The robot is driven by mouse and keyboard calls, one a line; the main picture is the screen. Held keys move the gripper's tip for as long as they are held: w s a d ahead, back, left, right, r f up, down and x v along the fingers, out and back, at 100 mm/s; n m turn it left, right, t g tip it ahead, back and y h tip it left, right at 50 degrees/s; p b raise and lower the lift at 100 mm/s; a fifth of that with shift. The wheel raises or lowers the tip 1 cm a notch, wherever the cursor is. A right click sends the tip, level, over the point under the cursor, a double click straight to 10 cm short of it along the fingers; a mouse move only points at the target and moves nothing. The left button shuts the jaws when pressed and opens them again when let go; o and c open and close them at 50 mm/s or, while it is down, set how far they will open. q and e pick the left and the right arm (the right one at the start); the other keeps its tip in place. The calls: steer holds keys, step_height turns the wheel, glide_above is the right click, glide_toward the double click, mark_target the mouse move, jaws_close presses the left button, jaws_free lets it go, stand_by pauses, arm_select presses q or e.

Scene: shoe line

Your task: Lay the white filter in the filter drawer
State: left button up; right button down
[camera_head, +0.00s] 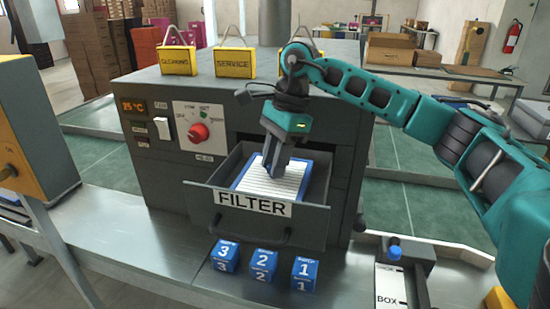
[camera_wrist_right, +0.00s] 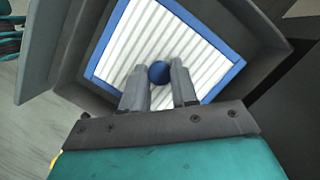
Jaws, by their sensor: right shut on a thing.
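The white filter (camera_head: 288,180), with a ribbed face and a blue frame, is inside the outline of the open filter drawer (camera_head: 316,226), and I cannot tell if it touches the drawer floor. It fills much of the right wrist view (camera_wrist_right: 205,72), with the drawer walls (camera_wrist_right: 58,50) around it. My right gripper (camera_head: 272,173) points down over the filter's middle. In the right wrist view its two fingers (camera_wrist_right: 160,80) are shut on the blue knob (camera_wrist_right: 159,72) of the filter. The drawer's front bears a FILTER label (camera_head: 252,204). My left gripper is not in view.
The grey machine (camera_head: 150,92) has a red knob (camera_head: 199,133) and yellow signs (camera_head: 234,63) on top. Several blue numbered blocks (camera_head: 264,262) stand in front of the drawer. A yellow cabinet (camera_head: 35,130) is at left, and a box holder (camera_head: 400,270) is at right.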

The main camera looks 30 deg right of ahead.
steer(key=shift+f, duration=0.1)
steer(key=c, duration=0.8)
jaws_free()
steer(key=v, duration=1.3)
steer(key=shift+f+p, duration=0.1)
steer(key=shift+p, duration=0.25)
